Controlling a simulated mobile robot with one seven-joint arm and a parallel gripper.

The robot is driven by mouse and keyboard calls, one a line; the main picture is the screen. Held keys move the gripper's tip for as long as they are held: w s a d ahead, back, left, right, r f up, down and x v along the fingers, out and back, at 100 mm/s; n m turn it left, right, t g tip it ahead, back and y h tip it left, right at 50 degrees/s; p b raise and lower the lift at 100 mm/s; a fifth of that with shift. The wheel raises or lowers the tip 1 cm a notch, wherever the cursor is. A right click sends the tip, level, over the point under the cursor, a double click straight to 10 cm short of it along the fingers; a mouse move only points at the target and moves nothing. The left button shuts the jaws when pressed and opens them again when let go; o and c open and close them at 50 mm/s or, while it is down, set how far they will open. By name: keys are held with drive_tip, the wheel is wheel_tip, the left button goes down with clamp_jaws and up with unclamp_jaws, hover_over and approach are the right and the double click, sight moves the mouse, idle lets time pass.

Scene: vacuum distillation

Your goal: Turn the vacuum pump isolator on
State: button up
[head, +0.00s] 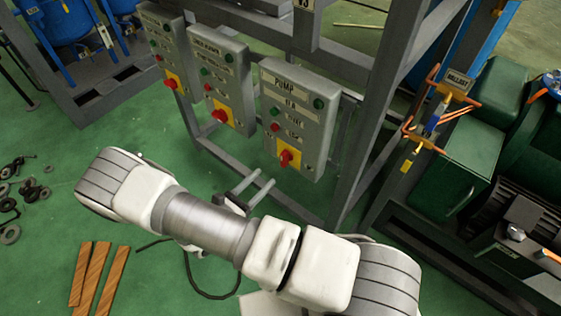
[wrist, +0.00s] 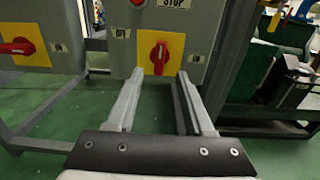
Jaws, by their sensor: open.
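The right-hand grey control box (head: 299,120), with a label reading PUMP, carries a red rotary isolator knob (head: 286,158) on a yellow plate near its bottom. In the wrist view this red knob (wrist: 159,53) looks roughly upright, with an OFF label to its left and another label to its right. My gripper (head: 265,177) is open and empty, below and in front of this box. In the wrist view its fingertips (wrist: 160,73) are spread on either side of the yellow plate's lower part; no contact with the knob shows.
Two similar boxes, the middle one (head: 217,85) and the left one (head: 166,50), also bear red knobs on yellow plates. A grey metal frame (head: 377,110) stands beside the boxes. Green machinery (head: 463,150) is at right. Wooden strips (head: 100,280) lie on the green floor.

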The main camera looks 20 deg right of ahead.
sight(282, 160)
drive_tip(key=b+x, duration=0.1)
drive_tip(key=x, duration=0.8)
clamp_jaws()
